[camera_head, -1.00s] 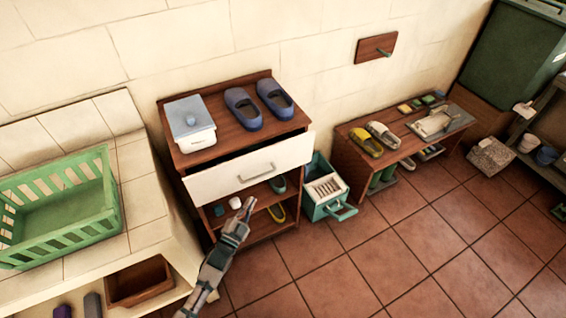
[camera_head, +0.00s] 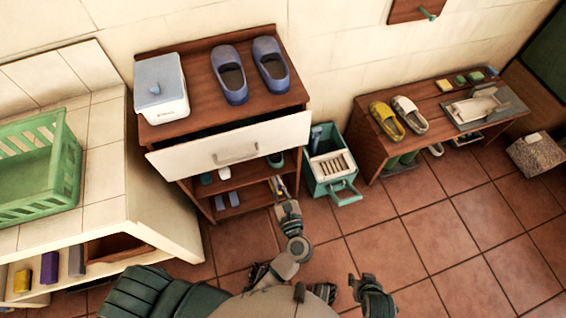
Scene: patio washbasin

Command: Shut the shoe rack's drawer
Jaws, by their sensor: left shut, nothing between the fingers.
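The wooden shoe rack (camera_head: 192,132) stands against the wall. Its white-fronted drawer (camera_head: 195,158) is pulled out, with a dark gap between the front and the rack top. A metal handle (camera_head: 236,155) is on the drawer front. My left gripper (camera_head: 278,187) is shut and empty, below the right part of the drawer front and before the lower shelves. It appears apart from the drawer. My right gripper (camera_head: 369,285) is low in the picture, over the floor and away from the rack; its fingers are too unclear to read.
A white lidded box (camera_head: 161,90) and blue shoes (camera_head: 229,75) stand on the rack top. A teal crate (camera_head: 330,165) is beside the rack at right. A bench (camera_head: 372,157) with shoes is farther right. A tiled counter (camera_head: 105,120) borders the left. Tiled floor is open at lower right.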

